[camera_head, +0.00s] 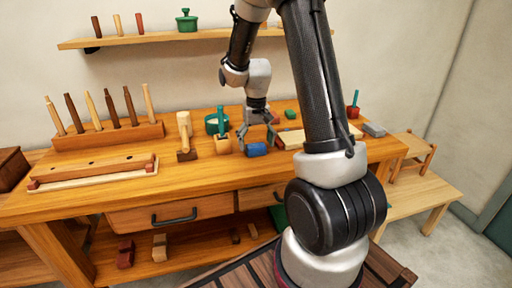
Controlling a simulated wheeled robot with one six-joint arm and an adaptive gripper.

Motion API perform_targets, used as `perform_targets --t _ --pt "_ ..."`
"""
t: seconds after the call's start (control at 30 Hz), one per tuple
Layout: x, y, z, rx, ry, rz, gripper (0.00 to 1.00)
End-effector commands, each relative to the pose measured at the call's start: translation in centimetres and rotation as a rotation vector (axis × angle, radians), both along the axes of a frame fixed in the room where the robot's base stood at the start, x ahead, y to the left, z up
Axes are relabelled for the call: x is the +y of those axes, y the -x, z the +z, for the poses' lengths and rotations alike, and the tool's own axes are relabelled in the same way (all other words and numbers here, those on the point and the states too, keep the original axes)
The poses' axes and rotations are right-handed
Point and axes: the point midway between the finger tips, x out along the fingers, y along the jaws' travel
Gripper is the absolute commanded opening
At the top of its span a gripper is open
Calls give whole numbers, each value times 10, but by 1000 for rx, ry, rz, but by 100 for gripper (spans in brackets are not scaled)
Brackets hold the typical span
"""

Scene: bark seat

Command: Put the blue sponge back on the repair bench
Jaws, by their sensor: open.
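The blue sponge (256,149), a small rounded blue block, appears to rest on the wooden repair bench (205,178) near its front edge. My gripper (258,136) points down just above and behind the sponge. Its fingers are spread apart, one to each side. Whether a fingertip touches the sponge is too small to tell. My arm hides part of the bench to the right.
A wooden mallet (185,135) and a green-handled tool (221,139) stand just left of my gripper. A peg rack (108,135) is farther left. A green block (290,114) and a grey block (374,130) lie to the right. A shelf (150,40) hangs above.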

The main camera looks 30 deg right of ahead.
Motion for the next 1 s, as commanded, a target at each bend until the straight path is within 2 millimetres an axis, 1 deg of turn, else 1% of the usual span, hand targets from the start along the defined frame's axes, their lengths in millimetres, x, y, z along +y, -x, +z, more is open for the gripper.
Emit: perform_targets --t 0.03,0.1,0.3,0.4,0.53,0.63,0.67,0.77,0.8,0.87,0.9,0.97,1.0 --pt "0 -1 12 -5 0 0 83" --pt "0 -1 29 -6 1 0 83" --pt "0 0 72 -4 0 0 83" --pt "0 0 87 -3 0 0 83" --pt "0 1 99 -4 0 1 83" --pt "4 12 116 -23 3 16 83" --pt "6 18 124 -34 4 23 83" --pt "16 49 155 -89 11 60 83" --pt "21 65 168 -115 15 80 83" --pt "28 93 185 -154 20 110 83" --pt "32 111 194 -181 23 130 83" --pt "37 138 203 -219 28 160 83" --pt "41 155 208 -244 32 179 83"
